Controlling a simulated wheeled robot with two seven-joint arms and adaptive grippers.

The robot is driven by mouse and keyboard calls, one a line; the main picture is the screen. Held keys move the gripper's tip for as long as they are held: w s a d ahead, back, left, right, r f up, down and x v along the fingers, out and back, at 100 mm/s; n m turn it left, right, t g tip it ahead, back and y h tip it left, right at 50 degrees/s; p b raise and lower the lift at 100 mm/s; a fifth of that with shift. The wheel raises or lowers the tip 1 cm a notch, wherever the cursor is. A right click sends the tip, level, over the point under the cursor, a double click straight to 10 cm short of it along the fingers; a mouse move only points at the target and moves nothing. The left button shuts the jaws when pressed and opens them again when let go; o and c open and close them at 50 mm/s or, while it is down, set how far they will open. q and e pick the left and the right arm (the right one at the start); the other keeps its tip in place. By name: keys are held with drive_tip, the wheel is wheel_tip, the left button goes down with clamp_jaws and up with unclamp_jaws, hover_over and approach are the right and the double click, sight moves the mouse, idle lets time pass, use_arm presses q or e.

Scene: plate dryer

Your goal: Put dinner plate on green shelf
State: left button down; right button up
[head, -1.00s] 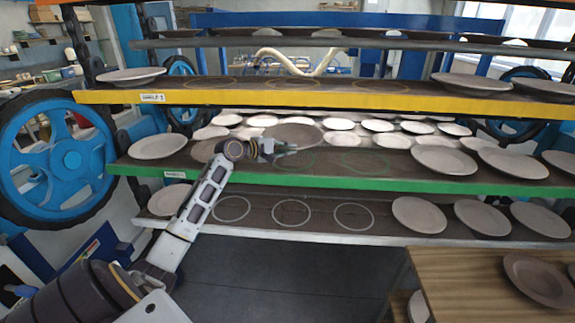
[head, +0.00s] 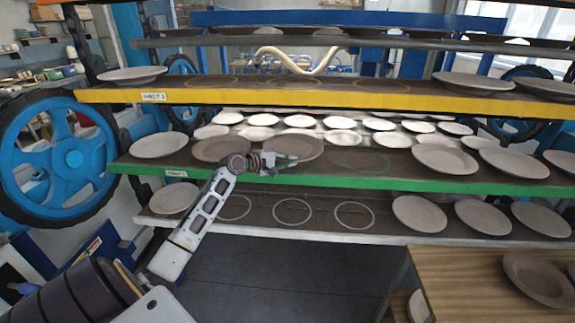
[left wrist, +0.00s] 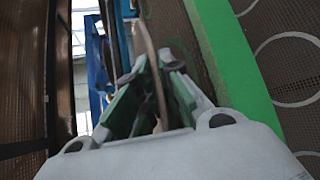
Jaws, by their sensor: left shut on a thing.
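The green shelf (head: 330,181) runs across the middle of the rack in the head view. A brown-grey dinner plate (head: 296,144) is just over the shelf, covering one of its marked circles. I cannot tell whether its underside touches the shelf. My left gripper (head: 285,161) is at the plate's front edge, shut on it. The left wrist view shows the fingers (left wrist: 155,88) on either side of the thin plate rim (left wrist: 150,45), with the green shelf edge (left wrist: 232,55) close on the right. My right gripper is not in view.
Another brown plate (head: 221,149) and a pale plate (head: 158,145) sit left on the green shelf. An empty circle (head: 360,161) lies to the right, then more plates (head: 444,158). The yellow shelf (head: 330,98) is above. A wooden table (head: 470,295) stands front right.

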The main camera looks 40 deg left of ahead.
use_arm(q)
drive_tip(key=shift+f, duration=0.7)
drive_tip(key=shift+f, duration=0.1)
drive_tip(key=c, duration=1.9)
unclamp_jaws()
drive_tip(key=shift+f, duration=0.15)
drive_tip(key=shift+o, duration=0.2)
drive_tip(key=b+v, duration=0.1)
drive_tip(key=v, duration=1.1)
drive_tip(key=shift+b, duration=0.3)
